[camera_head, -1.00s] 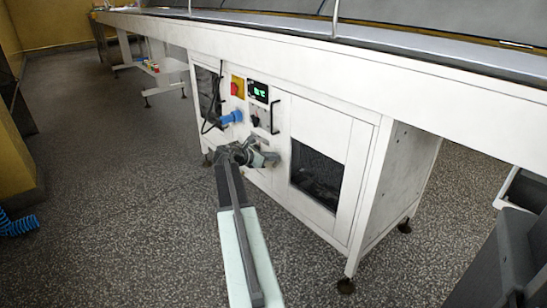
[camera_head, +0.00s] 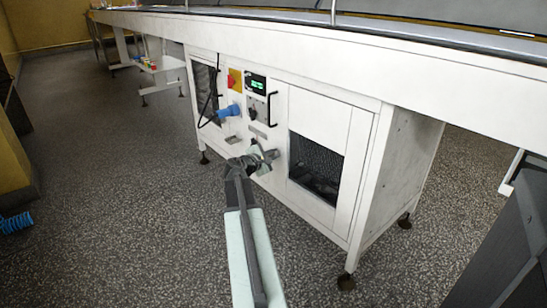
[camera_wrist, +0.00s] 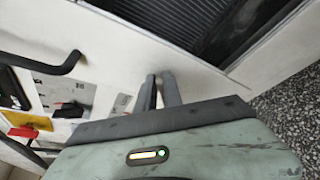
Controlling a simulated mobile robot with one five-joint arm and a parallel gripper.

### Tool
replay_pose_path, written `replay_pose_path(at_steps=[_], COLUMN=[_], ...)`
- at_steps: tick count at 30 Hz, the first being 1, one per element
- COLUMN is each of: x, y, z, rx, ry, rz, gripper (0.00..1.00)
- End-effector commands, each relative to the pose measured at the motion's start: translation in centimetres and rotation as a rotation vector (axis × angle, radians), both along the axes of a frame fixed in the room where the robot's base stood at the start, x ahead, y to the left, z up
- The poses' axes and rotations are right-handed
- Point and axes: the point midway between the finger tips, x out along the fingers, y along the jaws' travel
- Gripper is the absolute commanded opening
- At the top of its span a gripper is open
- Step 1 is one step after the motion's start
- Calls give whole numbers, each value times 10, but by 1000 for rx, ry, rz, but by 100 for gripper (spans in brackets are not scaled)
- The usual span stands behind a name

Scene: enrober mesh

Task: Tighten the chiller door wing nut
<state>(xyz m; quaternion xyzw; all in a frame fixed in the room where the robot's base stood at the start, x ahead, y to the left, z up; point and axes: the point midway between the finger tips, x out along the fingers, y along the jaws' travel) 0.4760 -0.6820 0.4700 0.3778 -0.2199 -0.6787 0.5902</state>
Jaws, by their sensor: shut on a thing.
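My gripper (camera_head: 268,156) is at the front of the white cabinet, low on the chiller door, left of the mesh opening. In the wrist view its two dark fingers (camera_wrist: 160,90) stand close together with their tips against the white panel. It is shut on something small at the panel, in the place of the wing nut. The wing nut itself is hidden by the fingers, and its turn angle cannot be told. The white chiller door (camera_head: 263,128) appears closed, with a black bar handle (camera_head: 273,108) above my gripper.
A green-lit display (camera_head: 258,84), a red-and-yellow switch (camera_head: 235,80) and a blue plug (camera_head: 230,111) with a black cable sit above and left. A mesh opening (camera_head: 316,165) lies to the right. Open speckled floor (camera_head: 120,200) is on the left. A dark bin (camera_head: 510,240) stands lower right.

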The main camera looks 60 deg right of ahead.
Motion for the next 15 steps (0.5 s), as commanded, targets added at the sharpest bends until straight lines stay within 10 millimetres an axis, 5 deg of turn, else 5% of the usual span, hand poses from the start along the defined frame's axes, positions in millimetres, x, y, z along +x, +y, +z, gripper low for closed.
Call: replay_pose_path(at_steps=[15], x=[-10], y=[0], z=[-7], rx=[-62], ry=[-196], rz=[-14], gripper=[0])
